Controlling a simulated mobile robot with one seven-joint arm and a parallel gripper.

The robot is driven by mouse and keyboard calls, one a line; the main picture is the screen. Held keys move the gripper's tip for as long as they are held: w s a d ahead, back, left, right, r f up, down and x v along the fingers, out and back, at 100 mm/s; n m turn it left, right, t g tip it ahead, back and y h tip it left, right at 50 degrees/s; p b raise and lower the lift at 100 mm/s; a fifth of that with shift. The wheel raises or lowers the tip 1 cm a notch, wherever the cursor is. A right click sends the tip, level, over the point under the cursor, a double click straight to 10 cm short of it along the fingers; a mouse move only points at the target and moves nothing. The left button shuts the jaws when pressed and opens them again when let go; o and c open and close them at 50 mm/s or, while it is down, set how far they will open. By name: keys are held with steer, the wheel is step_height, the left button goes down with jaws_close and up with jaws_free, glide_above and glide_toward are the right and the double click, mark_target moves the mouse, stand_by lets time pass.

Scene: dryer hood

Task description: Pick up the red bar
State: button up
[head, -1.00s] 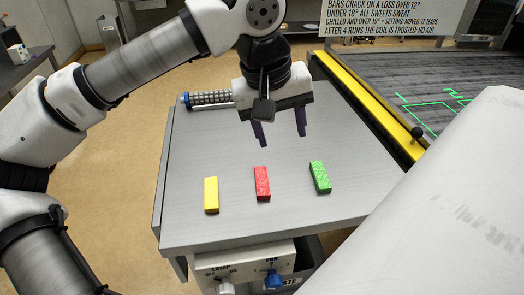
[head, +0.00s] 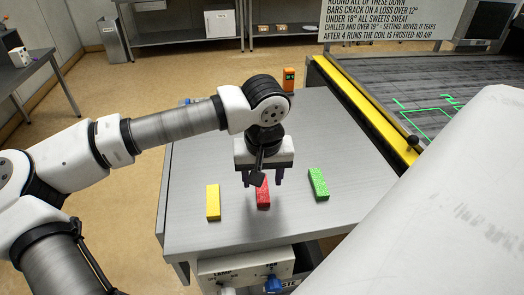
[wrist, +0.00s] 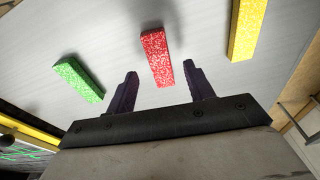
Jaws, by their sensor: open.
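The red bar (head: 263,192) lies on the metal table between a yellow bar (head: 213,202) and a green bar (head: 318,184). My gripper (head: 264,181) is over the red bar, and its wrist parts hide some of that bar in the head view. In the wrist view the red bar (wrist: 157,57) lies beyond and between the open fingers (wrist: 160,82), with its near end close to the level of the fingertips. The fingers do not touch it. The green bar (wrist: 78,79) is left of the fingers and the yellow bar (wrist: 248,28) is to the upper right.
The metal table (head: 330,130) is bare around the bars. A yellow rail (head: 365,108) and a dark belt surface with green lines (head: 420,90) run along the right. A control box with knobs (head: 245,268) is at the front edge. A small orange device (head: 288,78) stands at the back.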

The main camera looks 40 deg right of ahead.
mark_target(262, 190)
steer(key=shift+w+d+f, duration=0.1)
steer(key=shift+w+f, duration=0.05)
steer(key=shift+f, duration=1.2)
steer(key=c, duration=1.1)
steer(key=shift+r, duration=0.1)
